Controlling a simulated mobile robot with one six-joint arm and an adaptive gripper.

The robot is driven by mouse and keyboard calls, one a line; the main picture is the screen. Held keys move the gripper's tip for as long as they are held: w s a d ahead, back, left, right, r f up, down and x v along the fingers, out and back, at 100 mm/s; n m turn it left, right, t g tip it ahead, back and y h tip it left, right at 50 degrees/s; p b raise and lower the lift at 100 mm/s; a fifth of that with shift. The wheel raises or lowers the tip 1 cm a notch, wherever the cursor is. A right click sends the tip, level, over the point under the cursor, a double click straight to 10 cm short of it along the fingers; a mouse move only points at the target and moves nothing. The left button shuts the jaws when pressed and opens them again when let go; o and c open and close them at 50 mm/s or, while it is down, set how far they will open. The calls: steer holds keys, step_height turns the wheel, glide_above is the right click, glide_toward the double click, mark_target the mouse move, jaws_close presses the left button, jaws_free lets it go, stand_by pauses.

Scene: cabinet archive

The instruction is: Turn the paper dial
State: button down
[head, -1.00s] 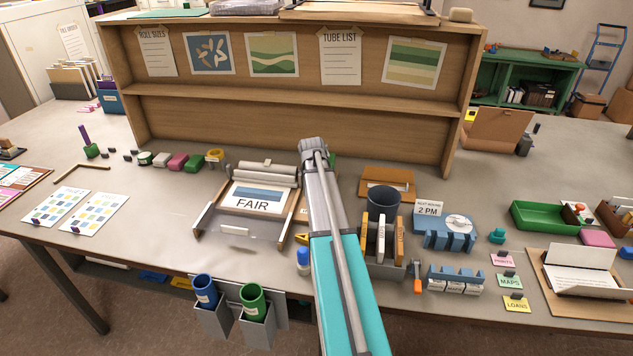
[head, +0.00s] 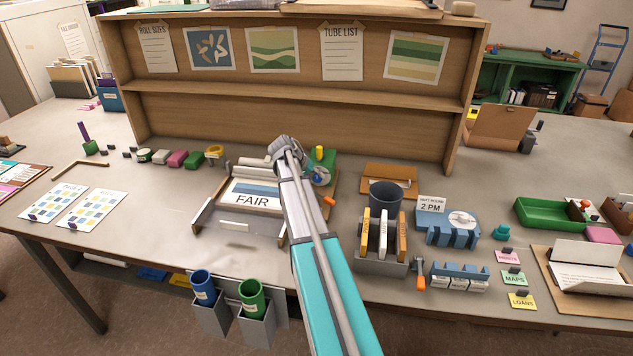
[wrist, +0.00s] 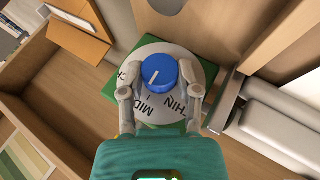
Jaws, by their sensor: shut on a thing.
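The paper dial's blue knob (wrist: 160,73) sits on a round pale plate (wrist: 178,115) in the wrist view. The plate reads "MID" and "THIN", with a third label partly hidden at its left. A white line on the knob slants; I cannot tell exactly which label it marks. The plate lies on a green base (wrist: 103,85). My gripper (wrist: 160,82) is shut on the knob, one finger on each side. In the head view the green base (head: 330,159) and part of the blue knob (head: 318,176) show just right of my arm.
Grey rollers (wrist: 270,120) and a metal edge lie close at the right in the wrist view. A wooden shelf (head: 290,120) stands behind. A paper holder with a "FAIR" sheet (head: 252,200) is left of my arm. A dark cup (head: 385,195) stands at the right.

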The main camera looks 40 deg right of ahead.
steer(key=shift+w+a+f+g+h+b, duration=0.15)
steer(key=shift+f+g+h+b, duration=0.1)
steer(key=shift+g+h+b, duration=0.45)
steer(key=shift+r+n+b, duration=0.1)
steer(key=shift+n+b, duration=0.2)
steer(key=shift+c, duration=1.6)
jaws_free()
steer(key=shift+r, duration=0.1)
steer(key=shift+r+p, duration=0.15)
steer(key=shift+p, duration=0.5)
